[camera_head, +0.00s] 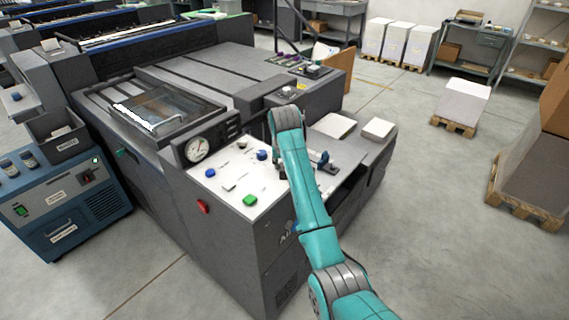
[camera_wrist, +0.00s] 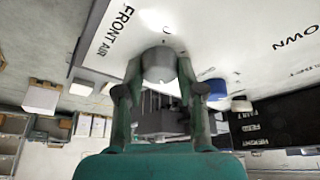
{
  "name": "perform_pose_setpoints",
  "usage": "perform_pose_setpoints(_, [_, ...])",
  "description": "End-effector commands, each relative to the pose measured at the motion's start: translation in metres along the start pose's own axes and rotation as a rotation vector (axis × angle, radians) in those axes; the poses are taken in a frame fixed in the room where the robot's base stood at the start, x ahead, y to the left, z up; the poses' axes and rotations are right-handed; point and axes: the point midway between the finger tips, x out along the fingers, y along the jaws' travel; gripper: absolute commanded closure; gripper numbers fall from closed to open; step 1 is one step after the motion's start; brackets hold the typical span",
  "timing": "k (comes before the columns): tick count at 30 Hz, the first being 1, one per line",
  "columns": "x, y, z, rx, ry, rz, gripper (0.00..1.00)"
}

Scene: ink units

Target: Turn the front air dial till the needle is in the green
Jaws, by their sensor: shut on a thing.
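A grey round knob (camera_wrist: 158,62) on the white control panel (camera_wrist: 225,30) sits between my fingertips in the wrist view, beside the printed words FRONT AIR. My gripper (camera_wrist: 158,78) is shut on this knob, one finger on each side. In the head view my arm covers the knob and most of the gripper, at the panel's right part. The round pressure gauge (camera_head: 197,149) stands at the panel's back left corner, with a white face and a dark needle. The needle's exact reading and any green band are too small to make out.
Blue knobs (camera_head: 262,155) and a green button (camera_head: 250,200) are on the panel near my arm. A red button (camera_head: 203,207) is on the machine's side.

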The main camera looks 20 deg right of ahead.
Motion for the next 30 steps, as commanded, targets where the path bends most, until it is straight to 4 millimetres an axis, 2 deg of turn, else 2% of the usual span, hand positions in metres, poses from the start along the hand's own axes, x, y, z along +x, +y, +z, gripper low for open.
perform_pose_setpoints(6, [0.0008, -0.0009, 0.0007, 0.097, -0.002, 0.041, 0.97])
perform_pose_setpoints(15, [0.0008, -0.0004, 0.0008, 0.104, -0.002, 0.044, 0.97])
perform_pose_setpoints(16, [0.0008, -0.0004, 0.0008, 0.104, -0.002, 0.043, 0.57])
perform_pose_setpoints(18, [0.0008, -0.0004, 0.0007, 0.103, -0.002, 0.043, 0.40])
perform_pose_setpoints(19, [0.0007, -0.0004, 0.0007, 0.103, -0.001, 0.043, 0.37])
perform_pose_setpoints(30, [-0.0040, -0.0008, -0.0001, 0.103, 0.000, 0.042, 0.37])
